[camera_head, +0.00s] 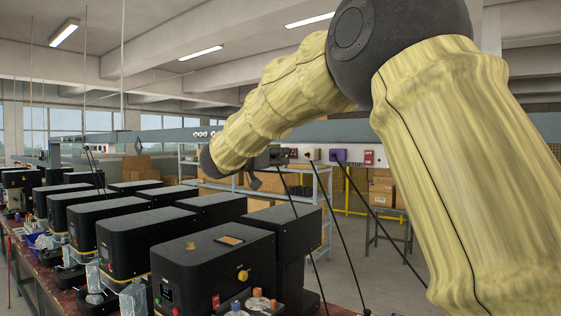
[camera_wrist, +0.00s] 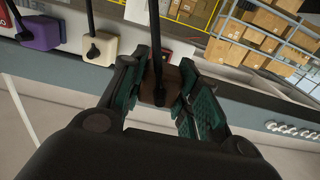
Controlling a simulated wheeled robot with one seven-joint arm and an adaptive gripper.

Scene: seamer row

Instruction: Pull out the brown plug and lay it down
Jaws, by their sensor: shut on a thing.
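The brown plug (camera_wrist: 150,96) is a small brown block with a black cord, seen in the wrist view between the green-padded fingers of my gripper (camera_wrist: 164,84). My gripper is shut on it, one finger on each side. The plug is at the grey rail, but I cannot tell whether it is still seated. In the head view my gripper (camera_head: 266,159) is at the rail beyond the machines, and the plug is mostly hidden there.
A cream plug (camera_wrist: 99,48) and a purple plug (camera_wrist: 39,33) with black cords sit beside it along the rail (camera_wrist: 60,79). Black machines (camera_head: 215,262) crowd the bench at left. Shelves with cartons (camera_wrist: 262,30) stand behind. Black cords (camera_head: 340,240) hang below the rail.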

